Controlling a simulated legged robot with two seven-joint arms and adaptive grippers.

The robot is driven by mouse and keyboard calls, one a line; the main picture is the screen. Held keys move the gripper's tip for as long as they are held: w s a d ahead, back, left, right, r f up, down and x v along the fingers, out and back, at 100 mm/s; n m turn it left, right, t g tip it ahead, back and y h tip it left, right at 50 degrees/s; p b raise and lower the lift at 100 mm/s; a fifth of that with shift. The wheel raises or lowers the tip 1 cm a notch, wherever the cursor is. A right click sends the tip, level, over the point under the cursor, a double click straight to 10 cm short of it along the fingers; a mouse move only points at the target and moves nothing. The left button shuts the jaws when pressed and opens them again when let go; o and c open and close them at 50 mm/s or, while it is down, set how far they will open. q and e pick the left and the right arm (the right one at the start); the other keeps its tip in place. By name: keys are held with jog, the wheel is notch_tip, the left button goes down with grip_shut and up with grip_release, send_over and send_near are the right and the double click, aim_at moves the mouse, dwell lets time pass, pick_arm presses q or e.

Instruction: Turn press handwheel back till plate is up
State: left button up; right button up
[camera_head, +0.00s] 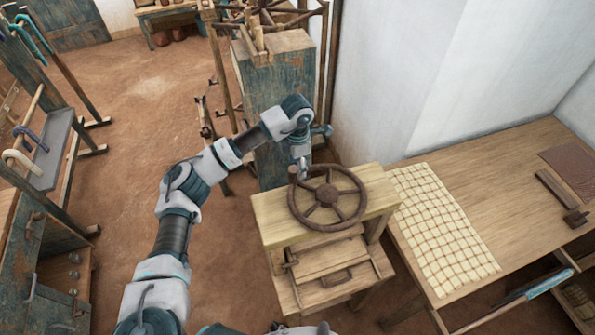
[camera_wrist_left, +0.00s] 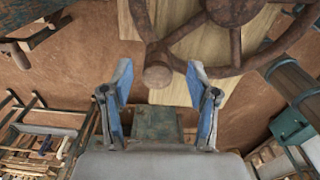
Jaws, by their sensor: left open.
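The press handwheel (camera_head: 327,197) is a rusty brown spoked wheel, lying flat above the pale wooden top (camera_head: 275,222) of the press. My left gripper (camera_head: 301,171) is over the wheel's far left rim, fingers spread. In the left wrist view, a round knob (camera_wrist_left: 157,75) on the handwheel's rim (camera_wrist_left: 185,62) is between the open fingertips of the left gripper (camera_wrist_left: 160,72), with gaps visible on both sides. Below the press top are wooden boards (camera_head: 325,258) and a front with a dark handle (camera_head: 337,278); I cannot tell the plate's height. My right gripper is not in view.
A wooden table (camera_head: 500,170) with a checked cloth (camera_head: 443,230) stands close on the right. A tall weathered wooden post (camera_head: 275,85) stands behind the press, near the white wall (camera_head: 395,80). Open earthen floor (camera_head: 130,140) lies to the left.

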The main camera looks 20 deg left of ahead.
aim_at(292, 174)
pick_arm(q)
jog(key=f, duration=0.2)
jog(key=a+f, duration=0.1)
jog(key=shift+s+f+p, duration=0.2)
jog(key=shift+f+p, duration=0.15)
jog(key=shift+f, duration=0.05)
jog(key=shift+a+f, duration=0.35)
jog(key=shift+f, duration=0.15)
jog(key=shift+w+d, duration=0.1)
jog(key=shift+d, duration=0.2)
jog(key=shift+c, duration=0.5)
jog(key=shift+d+r, duration=0.1)
jog(key=shift+d, duration=0.2)
jog(key=c, duration=0.8)
grip_shut()
jog(key=shift+a, duration=0.1)
